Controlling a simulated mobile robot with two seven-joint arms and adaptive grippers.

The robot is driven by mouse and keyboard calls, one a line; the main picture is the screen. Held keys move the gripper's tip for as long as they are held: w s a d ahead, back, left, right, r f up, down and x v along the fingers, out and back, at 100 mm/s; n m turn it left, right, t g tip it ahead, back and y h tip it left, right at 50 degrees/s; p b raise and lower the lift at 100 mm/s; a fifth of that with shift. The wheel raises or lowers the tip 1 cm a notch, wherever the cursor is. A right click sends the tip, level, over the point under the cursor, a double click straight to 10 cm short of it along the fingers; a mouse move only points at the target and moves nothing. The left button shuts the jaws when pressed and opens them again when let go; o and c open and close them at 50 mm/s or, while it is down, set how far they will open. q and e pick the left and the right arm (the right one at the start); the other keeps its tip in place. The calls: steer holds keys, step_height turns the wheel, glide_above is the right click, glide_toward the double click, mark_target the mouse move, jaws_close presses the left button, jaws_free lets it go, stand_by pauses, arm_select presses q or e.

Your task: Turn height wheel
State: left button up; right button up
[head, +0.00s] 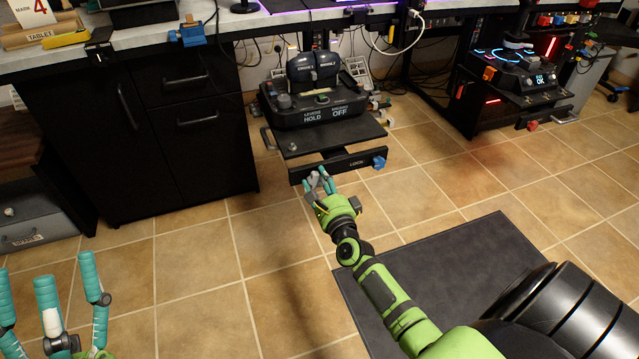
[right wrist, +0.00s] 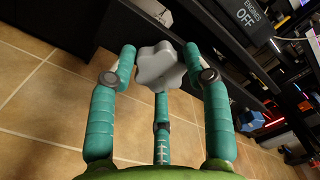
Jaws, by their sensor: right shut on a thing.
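The height wheel is a grey lobed knob (right wrist: 160,66), seen between the fingers in the right wrist view. In the head view a small grey part of it (head: 313,179) shows at the front bar under the throttle shelf. My right gripper (head: 322,181) is at the wheel, its teal fingers around it and shut on it; the fingers also show in the right wrist view (right wrist: 163,75). The fingers partly hide the wheel in the head view. My left gripper (head: 44,285) is at the lower left, fingers spread, open and empty, above the floor.
A throttle unit (head: 316,103) stands on the black shelf (head: 335,138) above the wheel. A blue star knob (head: 379,162) sits at the bar's right end. A black cabinet (head: 150,130) stands left. A lit control box (head: 515,75) is at the right.

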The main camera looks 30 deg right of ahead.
steer(key=shift+s+f, duration=0.25)
steer(key=shift+f, duration=0.55)
steer(key=o, duration=1.2)
steer(key=shift+f, duration=0.1)
steer(key=shift+c, duration=0.2)
steer(key=shift+w, duration=0.1)
steer(key=v, duration=1.2)
steer(key=shift+r, duration=0.3)
steer(key=shift+d, duration=0.1)
